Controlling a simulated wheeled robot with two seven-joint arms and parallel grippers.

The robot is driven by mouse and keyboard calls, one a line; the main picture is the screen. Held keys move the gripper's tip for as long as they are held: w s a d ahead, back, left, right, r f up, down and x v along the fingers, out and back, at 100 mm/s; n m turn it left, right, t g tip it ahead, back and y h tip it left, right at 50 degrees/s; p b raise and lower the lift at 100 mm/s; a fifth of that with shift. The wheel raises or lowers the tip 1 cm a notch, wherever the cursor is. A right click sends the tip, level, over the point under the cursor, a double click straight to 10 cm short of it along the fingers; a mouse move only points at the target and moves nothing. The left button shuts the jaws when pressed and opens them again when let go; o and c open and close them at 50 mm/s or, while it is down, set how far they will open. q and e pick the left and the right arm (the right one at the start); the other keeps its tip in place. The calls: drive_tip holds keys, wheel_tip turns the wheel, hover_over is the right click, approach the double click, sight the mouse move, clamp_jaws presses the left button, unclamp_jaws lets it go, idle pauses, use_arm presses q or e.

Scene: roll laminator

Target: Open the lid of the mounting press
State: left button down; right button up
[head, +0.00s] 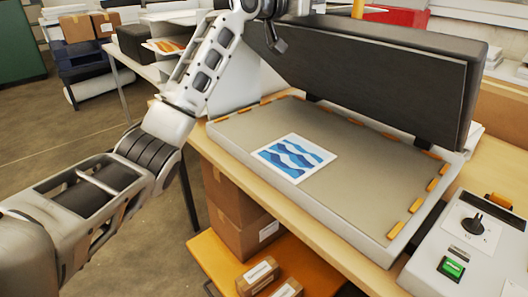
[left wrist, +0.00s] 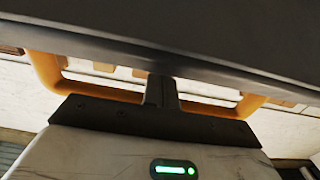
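The mounting press (head: 235,126) stands on the wooden table, with its dark lid (head: 370,85) raised and tilted well up off the flat grey bed. A blue-and-white print (head: 293,157) lies on the bed. My left gripper (head: 274,38) is at the upper left end of the raised lid. In the left wrist view, the orange lid handle (left wrist: 48,72) spans behind my left gripper's narrow dark fingers (left wrist: 162,92), which look shut together on its bar. The lid's edge (left wrist: 160,55) hides part of the grip. My right gripper is not in view.
A control box (head: 470,245) with a black knob and green switch sits at the right of the press. Cardboard boxes (head: 235,230) stand under the table, near an orange shelf (head: 215,258). The floor at left is open. A red box (head: 397,16) stands behind the lid.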

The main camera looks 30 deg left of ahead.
use_arm(q)
drive_tip(key=w+d+r, duration=0.3)
drive_tip(key=w+r, duration=0.2)
drive_tip(key=w, duration=0.2)
drive_tip(key=shift+w+r, duration=0.35)
drive_tip(key=shift+d+f, duration=0.1)
idle(0.9)
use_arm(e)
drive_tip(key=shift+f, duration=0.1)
